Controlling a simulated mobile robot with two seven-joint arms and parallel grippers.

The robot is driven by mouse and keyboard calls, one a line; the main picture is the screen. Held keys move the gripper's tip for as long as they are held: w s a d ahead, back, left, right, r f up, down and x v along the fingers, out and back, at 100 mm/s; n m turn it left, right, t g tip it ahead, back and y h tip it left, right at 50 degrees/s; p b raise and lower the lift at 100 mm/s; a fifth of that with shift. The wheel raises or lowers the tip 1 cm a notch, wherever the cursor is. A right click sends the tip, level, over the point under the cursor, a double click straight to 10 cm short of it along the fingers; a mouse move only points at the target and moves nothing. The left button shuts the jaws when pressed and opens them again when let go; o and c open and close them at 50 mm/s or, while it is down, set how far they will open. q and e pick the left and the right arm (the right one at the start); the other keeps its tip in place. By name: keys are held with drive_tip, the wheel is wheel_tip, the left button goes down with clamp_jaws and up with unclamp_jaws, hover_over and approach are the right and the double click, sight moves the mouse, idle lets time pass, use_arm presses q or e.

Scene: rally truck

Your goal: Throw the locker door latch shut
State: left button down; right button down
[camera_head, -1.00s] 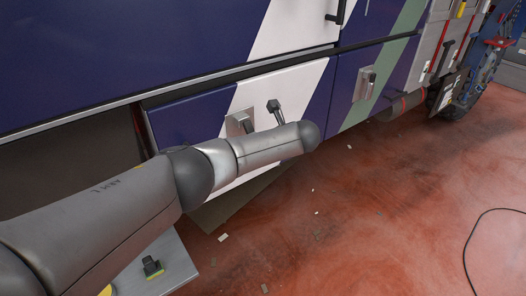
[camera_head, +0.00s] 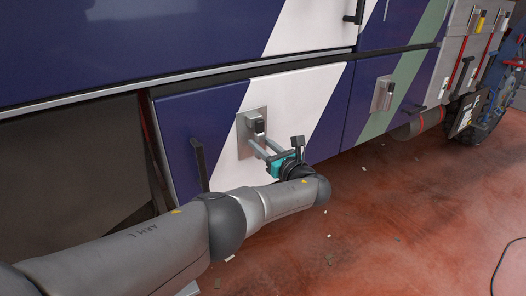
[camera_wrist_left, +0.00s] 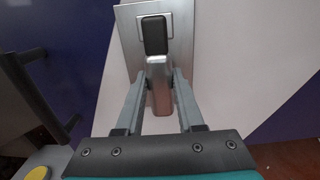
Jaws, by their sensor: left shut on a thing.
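The locker door (camera_head: 310,100) is a blue and white panel low on the truck's side. Its latch (camera_head: 257,124) is a metal plate with a silver lever and a black block above it. The wrist view shows the lever (camera_wrist_left: 160,92) hanging down from the plate (camera_wrist_left: 183,30). My left gripper (camera_head: 258,147) reaches the latch from the front right. In the wrist view its two grey fingers (camera_wrist_left: 161,84) close on both sides of the lever. Whether the door sits flush with its frame is hard to tell. My right gripper is not in view.
A black bar handle (camera_head: 198,163) stands out from the door's left part. A dark open bay (camera_head: 80,165) lies to the left. Another latch (camera_head: 384,93) sits on the neighbouring panel to the right. The red floor (camera_head: 400,200) holds small scraps and a black cable (camera_head: 508,250).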

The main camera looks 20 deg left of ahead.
use_arm(q)
drive_tip(key=shift+a, duration=0.1)
idle(0.4)
drive_tip(key=c, duration=0.5)
unclamp_jaws()
drive_tip(key=shift+s+d, duration=0.2)
drive_tip(key=shift+d, duration=0.15)
drive_tip(key=p+v, duration=0.2)
drive_tip(key=v, duration=1.2)
drive_tip(key=shift+s+d+f+p, duration=0.15)
drive_tip(key=shift+d+p, duration=0.05)
drive_tip(key=shift+p, duration=0.15)
